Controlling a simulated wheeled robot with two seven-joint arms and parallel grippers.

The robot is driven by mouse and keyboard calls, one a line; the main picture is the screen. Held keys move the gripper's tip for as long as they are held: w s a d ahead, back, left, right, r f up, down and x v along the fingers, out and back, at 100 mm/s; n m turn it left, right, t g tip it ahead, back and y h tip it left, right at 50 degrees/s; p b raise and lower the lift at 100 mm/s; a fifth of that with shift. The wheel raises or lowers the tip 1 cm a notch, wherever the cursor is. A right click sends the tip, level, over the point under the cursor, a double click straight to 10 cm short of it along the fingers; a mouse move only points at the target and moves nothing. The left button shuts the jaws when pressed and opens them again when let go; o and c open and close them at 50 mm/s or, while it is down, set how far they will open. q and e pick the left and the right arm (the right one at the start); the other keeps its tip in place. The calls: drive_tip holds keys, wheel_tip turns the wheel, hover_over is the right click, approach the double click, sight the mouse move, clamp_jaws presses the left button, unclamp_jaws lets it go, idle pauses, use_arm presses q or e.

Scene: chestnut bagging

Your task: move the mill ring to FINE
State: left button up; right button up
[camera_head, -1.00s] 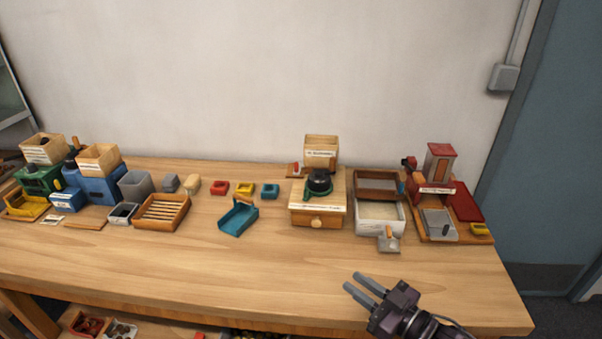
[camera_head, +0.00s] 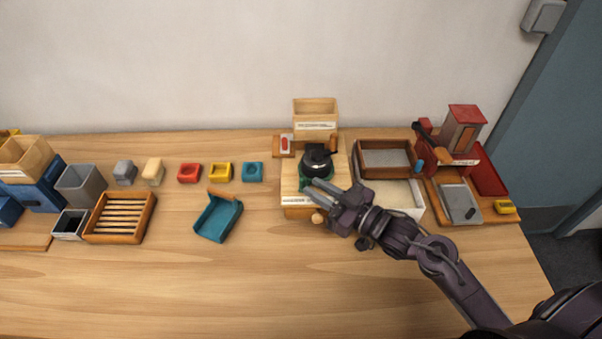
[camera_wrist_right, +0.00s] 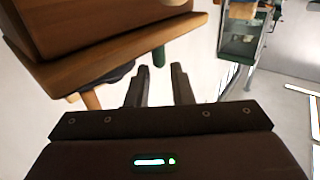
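The mill is a wooden box (camera_head: 292,178) with a black dome (camera_head: 316,158) on top and a round wooden knob in front. The green mill ring (camera_head: 304,184) shows around the dome's base, partly hidden by my right gripper. My right gripper (camera_head: 316,189) is at the front of the mill top, its fingertips close to the ring. In the right wrist view its two fingers (camera_wrist_right: 158,80) are apart, with a green peg (camera_wrist_right: 158,56) just beyond the gap. I cannot tell whether they touch it. The FINE mark is not readable. My left gripper is not in view.
A wooden hopper box (camera_head: 315,112) stands behind the mill, with a red switch (camera_head: 286,144) to its left. A sieve tray (camera_head: 387,144) and white bin are at right, partly under my arm. A blue scoop (camera_head: 218,216) lies left. The front table is clear.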

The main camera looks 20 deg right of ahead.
sight(306, 182)
drive_tip(key=x, duration=0.4)
drive_tip(key=shift+d+p, duration=0.1)
drive_tip(key=shift+p, duration=0.25)
drive_tip(key=shift+w+a, duration=0.3)
drive_tip(key=shift+w, duration=0.05)
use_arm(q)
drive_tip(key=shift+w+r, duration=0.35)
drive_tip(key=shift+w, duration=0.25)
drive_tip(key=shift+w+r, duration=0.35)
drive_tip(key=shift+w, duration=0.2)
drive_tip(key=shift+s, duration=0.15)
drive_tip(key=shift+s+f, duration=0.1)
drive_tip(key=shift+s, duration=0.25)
use_arm(e)
clamp_jaws()
